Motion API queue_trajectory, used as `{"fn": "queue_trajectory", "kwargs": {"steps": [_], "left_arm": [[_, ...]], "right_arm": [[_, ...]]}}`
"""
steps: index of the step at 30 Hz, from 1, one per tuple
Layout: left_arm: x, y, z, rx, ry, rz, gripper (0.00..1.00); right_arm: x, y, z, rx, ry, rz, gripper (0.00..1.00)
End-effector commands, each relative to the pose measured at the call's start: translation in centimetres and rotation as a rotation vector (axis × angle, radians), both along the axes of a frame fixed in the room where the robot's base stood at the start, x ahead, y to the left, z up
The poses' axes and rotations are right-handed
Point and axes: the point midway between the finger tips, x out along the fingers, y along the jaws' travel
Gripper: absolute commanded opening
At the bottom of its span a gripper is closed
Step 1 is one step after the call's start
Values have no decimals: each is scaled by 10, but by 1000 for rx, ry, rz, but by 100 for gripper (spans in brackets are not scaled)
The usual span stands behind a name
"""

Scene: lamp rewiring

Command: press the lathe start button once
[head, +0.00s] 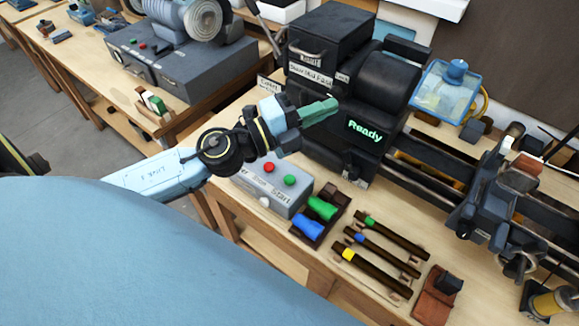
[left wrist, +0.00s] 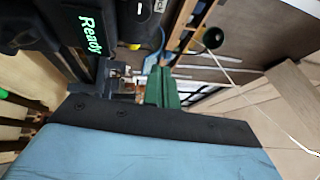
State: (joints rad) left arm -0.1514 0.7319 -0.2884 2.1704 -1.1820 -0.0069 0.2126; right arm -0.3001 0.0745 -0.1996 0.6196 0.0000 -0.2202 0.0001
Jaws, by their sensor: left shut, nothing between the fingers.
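The lathe (head: 345,95) stands on the bench with a green "Ready" on its dark front, which also shows at the upper left of the left wrist view. The grey control box (head: 262,195) sits at its front left. On its top are a red button (head: 268,168) and a green button (head: 290,180), with "Start" lettered below the green one. A pale knob (head: 265,202) is on its front. My left gripper (head: 325,108) is shut and empty, up and right of the box, in front of the lathe's headstock. Its green fingers (left wrist: 162,88) show in the left wrist view. My right gripper is out of view.
Right of the box are a dark rack with green and blue handles (head: 322,208) and several long dark tools (head: 370,275) with coloured bands. A reddish-brown block (head: 433,296) lies farther right. A grey machine (head: 175,65) stands on another bench behind.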

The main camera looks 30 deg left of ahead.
Motion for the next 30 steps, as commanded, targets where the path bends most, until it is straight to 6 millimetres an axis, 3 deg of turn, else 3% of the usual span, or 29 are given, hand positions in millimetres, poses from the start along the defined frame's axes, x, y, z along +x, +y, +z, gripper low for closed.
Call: {"fn": "queue_trajectory", "kwargs": {"steps": [2, 5, 9, 12, 18, 30], "left_arm": [[-6, -11, -13, 247, -42, -164, 0], [-14, -8, -43, 542, -38, -328, 0], [-20, 24, -82, 880, 30, -467, 0], [-21, 48, -99, 1038, 85, -513, 0], [-23, 69, -110, 1149, 133, -540, 0], [-23, 68, -113, 1146, 132, -541, 0]], "right_arm": [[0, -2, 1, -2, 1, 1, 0], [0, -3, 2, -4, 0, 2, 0], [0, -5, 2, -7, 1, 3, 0], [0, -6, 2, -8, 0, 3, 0], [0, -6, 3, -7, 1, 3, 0], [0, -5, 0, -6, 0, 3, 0]]}}
